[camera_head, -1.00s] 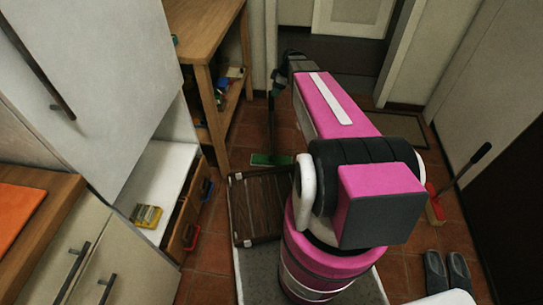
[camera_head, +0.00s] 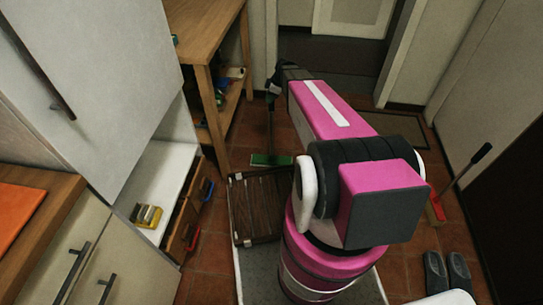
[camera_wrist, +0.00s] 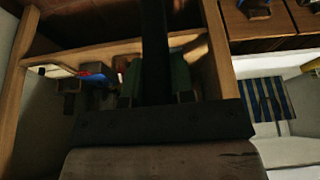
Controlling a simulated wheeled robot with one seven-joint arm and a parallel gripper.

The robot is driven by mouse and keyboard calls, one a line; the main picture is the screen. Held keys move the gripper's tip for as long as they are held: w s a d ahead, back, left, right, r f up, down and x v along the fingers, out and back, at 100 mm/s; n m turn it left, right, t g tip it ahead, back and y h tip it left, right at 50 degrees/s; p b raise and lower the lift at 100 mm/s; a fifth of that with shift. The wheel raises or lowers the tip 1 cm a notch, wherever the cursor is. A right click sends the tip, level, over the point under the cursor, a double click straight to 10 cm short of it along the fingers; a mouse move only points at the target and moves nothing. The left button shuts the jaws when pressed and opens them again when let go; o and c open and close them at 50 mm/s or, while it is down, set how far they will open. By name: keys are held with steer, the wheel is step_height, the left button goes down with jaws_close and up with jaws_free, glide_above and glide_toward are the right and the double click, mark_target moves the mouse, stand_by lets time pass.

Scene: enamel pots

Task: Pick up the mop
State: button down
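The mop has a flat green head (camera_head: 270,160) that rests on the tiled floor at the front of the wooden table. Its thin dark handle (camera_head: 270,125) stands upright. My gripper (camera_head: 275,87) is at the upper part of the handle, beyond my pink arm. In the wrist view, a dark upright bar (camera_wrist: 155,50), which looks like the handle, runs between the two green-and-dark fingers of my gripper (camera_wrist: 156,92). Both fingers are close beside it. The picture is too dark to tell whether they clamp it.
A dark slatted crate (camera_head: 255,205) is in front of the mop head. A red-headed broom (camera_head: 437,207) and grey slippers (camera_head: 448,272) are at the right.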

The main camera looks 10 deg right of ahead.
steer(key=shift+r, duration=0.1)
steer(key=shift+r, duration=1.85)
steer(key=shift+s+a+r, duration=0.1)
steer(key=shift+s+r, duration=0.1)
steer(key=shift+r, duration=0.05)
steer(key=s+a+r, duration=0.6)
steer(key=s+a, duration=0.1)
steer(key=a, duration=0.1)
steer(key=shift+s+a+r, duration=0.25)
steer(key=shift+r, duration=0.1)
steer(key=w+d+r+m+t+h, duration=0.1)
steer(key=w+d+r+m+h, duration=0.1)
steer(key=d+r+m, duration=0.2)
steer(key=w+d+r+m+t+h, duration=0.2)
steer(key=d+r+m, duration=0.3)
steer(key=r+m, duration=0.5)
step_height(320, 180, up, 2)
steer(key=shift+w+d+m, duration=0.15)
steer(key=shift+w+m, duration=0.2)
steer(key=shift+m, duration=0.05)
steer(key=shift+s, duration=0.1)
